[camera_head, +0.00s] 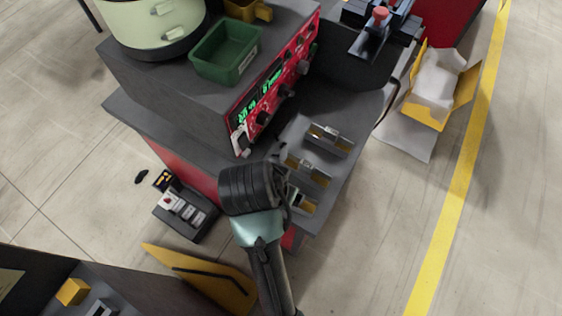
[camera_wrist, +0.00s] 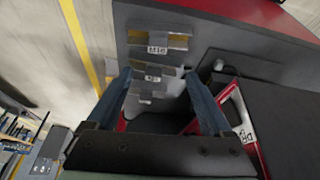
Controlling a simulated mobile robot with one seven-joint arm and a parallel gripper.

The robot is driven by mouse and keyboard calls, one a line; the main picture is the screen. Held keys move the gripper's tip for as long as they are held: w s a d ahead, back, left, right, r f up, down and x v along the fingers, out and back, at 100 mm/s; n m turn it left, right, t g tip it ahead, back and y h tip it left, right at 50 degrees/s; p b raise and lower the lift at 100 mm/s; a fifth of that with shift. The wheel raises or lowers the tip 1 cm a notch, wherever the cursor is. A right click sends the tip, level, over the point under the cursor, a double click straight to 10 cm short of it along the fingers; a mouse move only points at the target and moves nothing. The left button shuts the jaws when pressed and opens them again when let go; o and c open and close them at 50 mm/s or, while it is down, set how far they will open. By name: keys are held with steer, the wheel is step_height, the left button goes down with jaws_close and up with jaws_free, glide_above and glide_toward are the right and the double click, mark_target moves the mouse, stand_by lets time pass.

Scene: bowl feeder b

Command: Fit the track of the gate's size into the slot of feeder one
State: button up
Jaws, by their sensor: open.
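Three tracks lie in a row on the dark worktop: a far track (camera_head: 328,139), a middle track (camera_head: 309,171) and a near track (camera_head: 301,206) partly hidden by my gripper. Each is a tan and grey metal channel with a white label. In the wrist view the far track (camera_wrist: 158,42) reads M16; the labels of the middle track (camera_wrist: 153,74) and near track (camera_wrist: 148,97) are too small to read surely. My gripper (camera_wrist: 157,74) is open and empty, with its fingers either side of the nearer tracks. I cannot identify the gate or the feeder slot.
A pale green bowl (camera_head: 155,22) and green bin (camera_head: 226,52) stand on the grey housing with a red control panel (camera_head: 272,85). A black fixture with a red knob (camera_head: 380,14) stands at the back. A yellow box (camera_head: 436,88) is right of the worktop.

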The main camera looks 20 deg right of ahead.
steer(key=x, duration=0.5)
steer(key=s+x, duration=0.1)
steer(key=x, duration=0.1)
steer(key=shift+w+d+f, duration=0.15)
steer(key=shift+d+f, duration=0.05)
steer(key=shift+f, duration=0.2)
steer(key=shift+x, duration=2.3)
steer(key=shift+a, duration=0.1)
jaws_close()
